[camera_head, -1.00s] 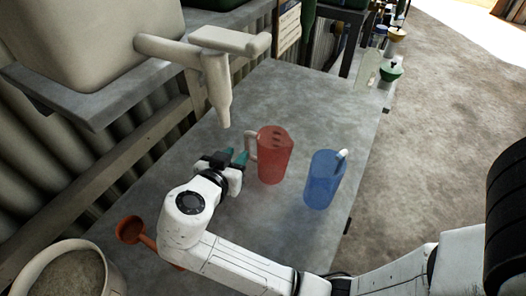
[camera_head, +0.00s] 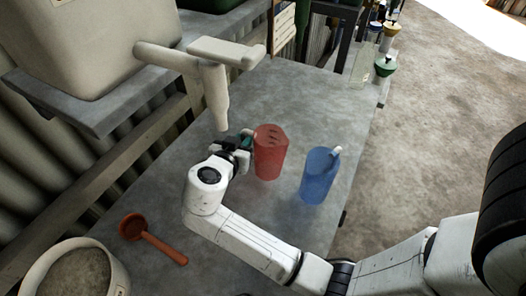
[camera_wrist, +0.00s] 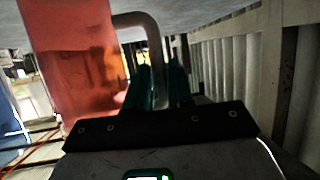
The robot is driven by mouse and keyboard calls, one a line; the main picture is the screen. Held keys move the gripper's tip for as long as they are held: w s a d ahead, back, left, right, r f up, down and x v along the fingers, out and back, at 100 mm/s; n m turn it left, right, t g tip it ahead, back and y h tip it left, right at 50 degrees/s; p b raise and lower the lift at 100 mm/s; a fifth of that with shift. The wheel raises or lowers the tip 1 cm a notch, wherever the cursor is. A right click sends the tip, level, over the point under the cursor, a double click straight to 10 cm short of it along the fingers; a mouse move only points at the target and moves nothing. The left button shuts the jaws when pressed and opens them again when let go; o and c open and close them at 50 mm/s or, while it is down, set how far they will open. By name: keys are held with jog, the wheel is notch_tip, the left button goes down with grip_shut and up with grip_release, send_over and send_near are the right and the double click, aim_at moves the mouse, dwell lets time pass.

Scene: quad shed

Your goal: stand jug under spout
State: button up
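A red translucent jug (camera_head: 271,155) stands upright on the grey bench. Its pale handle (camera_wrist: 152,38) shows in the wrist view and runs down between my teal fingertips; the red body (camera_wrist: 78,65) is to the left. My gripper (camera_head: 243,145) is at the handle side of the jug, left of its body. The fingers lie close on both sides of the handle, but whether they grip it is unclear. A cream spout (camera_head: 216,98) points down from the tank tap, above and left of the jug. The handle is mostly hidden in the head view.
A blue jug (camera_head: 318,178) stands right of the red one, near the bench edge. An orange scoop (camera_head: 150,238) and a pale bucket (camera_head: 42,268) are at the lower left. The tank (camera_head: 90,45) sits on a raised shelf. The bench behind the jugs is clear.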

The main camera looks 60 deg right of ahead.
grip_shut()
jog(key=shift+r, duration=0.15)
